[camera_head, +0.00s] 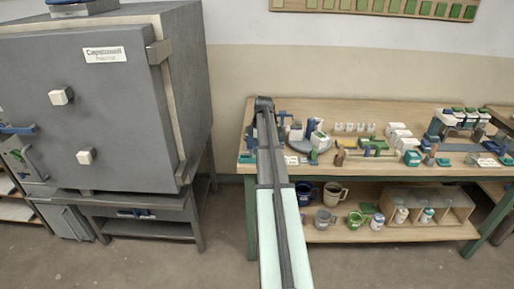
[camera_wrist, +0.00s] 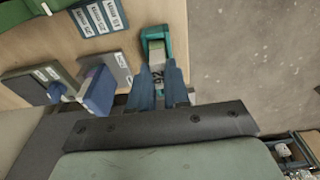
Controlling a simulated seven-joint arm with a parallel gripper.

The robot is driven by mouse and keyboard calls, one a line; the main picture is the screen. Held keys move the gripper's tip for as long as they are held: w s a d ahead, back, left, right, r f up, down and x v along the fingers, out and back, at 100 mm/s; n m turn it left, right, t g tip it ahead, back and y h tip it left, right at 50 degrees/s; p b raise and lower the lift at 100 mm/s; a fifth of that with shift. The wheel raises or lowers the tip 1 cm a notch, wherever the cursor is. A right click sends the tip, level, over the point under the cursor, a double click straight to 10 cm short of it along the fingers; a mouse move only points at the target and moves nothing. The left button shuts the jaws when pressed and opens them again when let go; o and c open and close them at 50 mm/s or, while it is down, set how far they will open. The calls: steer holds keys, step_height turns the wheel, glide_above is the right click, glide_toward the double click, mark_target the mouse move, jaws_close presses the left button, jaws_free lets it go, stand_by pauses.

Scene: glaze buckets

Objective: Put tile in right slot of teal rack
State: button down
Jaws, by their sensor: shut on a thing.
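My gripper (camera_wrist: 160,76) shows in the wrist view with its two blue-grey fingers close together. They are shut on a small piece, taken to be the tile (camera_wrist: 157,70), which shows only as a narrow strip with dark marking between the fingertips. Just beyond the fingertips is a teal holder (camera_wrist: 152,31), which may be the teal rack, near the table's edge. A pale greenish block shows inside it. Its slots cannot be told apart, nor whether the held piece touches it. In the head view my arm hides the gripper.
In the wrist view, a grey block (camera_wrist: 112,66) and a blue piece (camera_wrist: 98,93) lie left of the fingers, with labelled dark slabs (camera_wrist: 100,17) beyond. The floor (camera_wrist: 250,50) is right of the table edge. A grey kiln (camera_head: 90,110) stands left of the workbench (camera_head: 380,118).

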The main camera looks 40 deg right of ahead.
steer(key=shift+f, duration=0.1)
steer(key=c, duration=1)
jaws_free()
steer(key=shift+r, duration=3.5)
